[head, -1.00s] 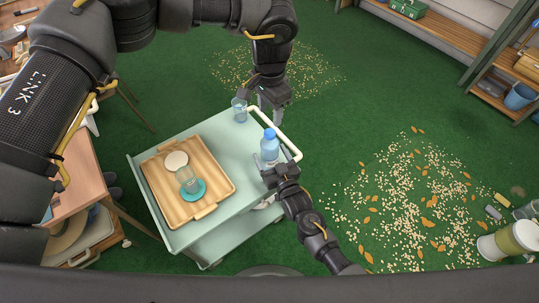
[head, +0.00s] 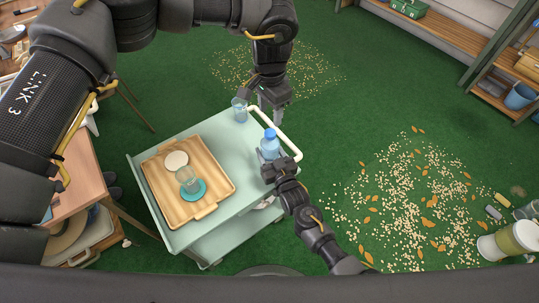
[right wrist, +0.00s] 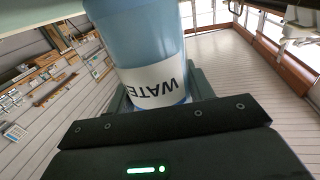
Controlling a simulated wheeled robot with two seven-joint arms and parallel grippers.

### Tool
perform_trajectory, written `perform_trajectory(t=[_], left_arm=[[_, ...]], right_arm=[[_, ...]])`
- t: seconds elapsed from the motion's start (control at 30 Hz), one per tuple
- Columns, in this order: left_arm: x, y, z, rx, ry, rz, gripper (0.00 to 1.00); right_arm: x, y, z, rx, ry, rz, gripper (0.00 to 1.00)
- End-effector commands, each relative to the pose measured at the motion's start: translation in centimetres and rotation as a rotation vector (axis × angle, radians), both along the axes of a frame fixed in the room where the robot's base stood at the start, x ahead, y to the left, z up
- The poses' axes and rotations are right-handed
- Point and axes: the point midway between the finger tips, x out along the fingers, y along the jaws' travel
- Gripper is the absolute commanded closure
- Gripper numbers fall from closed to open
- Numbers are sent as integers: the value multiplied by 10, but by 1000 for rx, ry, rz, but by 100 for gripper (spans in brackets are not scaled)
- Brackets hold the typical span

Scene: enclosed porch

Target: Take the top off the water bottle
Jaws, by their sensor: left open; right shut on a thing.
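The blue water bottle (head: 269,151), with its darker blue cap (head: 270,133) on top, stands roughly upright at the right edge of the pale green cart (head: 215,222). My right gripper (head: 273,163) is shut on the bottle's body. In the right wrist view the bottle (right wrist: 140,40) is close up between the fingers, its white "WATER" label upside down. My left gripper (head: 271,113) is open and empty, just above and behind the cap, fingers pointing down. I cannot tell whether the bottle's base touches the cart.
A wooden tray (head: 219,165) on the cart holds a clear glass (head: 187,177) on a teal coaster and a white round item (head: 176,160). Another glass (head: 240,110) stands at the cart's far corner, close to my left gripper.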

Motion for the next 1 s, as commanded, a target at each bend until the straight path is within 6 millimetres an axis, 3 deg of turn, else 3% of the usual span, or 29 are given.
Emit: perform_trajectory(t=[0.13,0.27,0.37,1.0], left_arm=[[0,0,0,0,0,-10,51],[0,0,0,0,0,-104,51],[0,0,0,1,-1,-268,51],[0,-1,0,1,-2,-1914,51]], right_arm=[[0,0,0,0,0,0,100],[0,0,0,0,0,0,100],[0,0,0,0,-1,0,100],[0,0,0,0,-1,0,100]])
